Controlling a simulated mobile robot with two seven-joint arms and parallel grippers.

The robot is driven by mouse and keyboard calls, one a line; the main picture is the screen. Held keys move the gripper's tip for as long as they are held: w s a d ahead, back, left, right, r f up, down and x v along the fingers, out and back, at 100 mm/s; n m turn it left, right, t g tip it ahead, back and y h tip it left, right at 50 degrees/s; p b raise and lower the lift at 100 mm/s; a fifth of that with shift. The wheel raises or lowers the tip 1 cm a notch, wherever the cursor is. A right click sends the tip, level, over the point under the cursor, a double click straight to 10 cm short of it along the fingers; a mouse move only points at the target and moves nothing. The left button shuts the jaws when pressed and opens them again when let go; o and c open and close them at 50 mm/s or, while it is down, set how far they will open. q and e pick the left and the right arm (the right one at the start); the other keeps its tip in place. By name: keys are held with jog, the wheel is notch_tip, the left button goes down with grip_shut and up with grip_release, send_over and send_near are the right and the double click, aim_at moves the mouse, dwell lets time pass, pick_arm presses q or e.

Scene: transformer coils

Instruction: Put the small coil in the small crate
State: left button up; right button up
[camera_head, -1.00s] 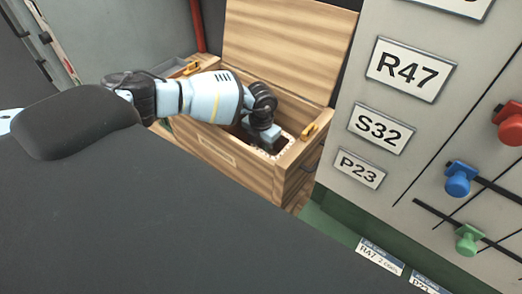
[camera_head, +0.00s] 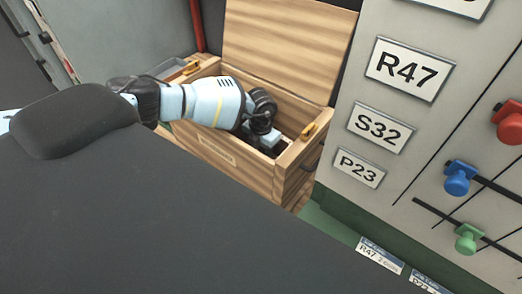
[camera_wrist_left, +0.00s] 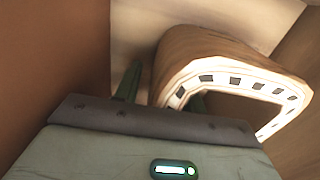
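The small crate is an open wooden chest (camera_head: 225,153) with its lid raised at the back. My left gripper (camera_head: 267,141) reaches down into it near its right end. In the left wrist view, the coil (camera_wrist_left: 205,57) has a brown body and a white end face with dark slots around a rectangular hole. It is inside the crate. My left gripper (camera_wrist_left: 163,92) has one finger left of the coil's wall and the other in its hole. A gap shows beside the left finger, so the gripper looks open. The coil is hidden in the head view. My right gripper is out of view.
A grey panel (camera_head: 420,110) with labels R47, S32 and P23 and coloured knobs stands right of the crate. A red pipe (camera_head: 198,25) and grey cabinet are behind left. The crate has yellow latches (camera_head: 308,131). A dark surface fills the foreground.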

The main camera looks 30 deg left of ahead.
pick_arm(q)
notch_tip(320, 180, up, 12)
jog(key=shift+r, duration=0.15)
dwell(0.4)
dwell(0.9)
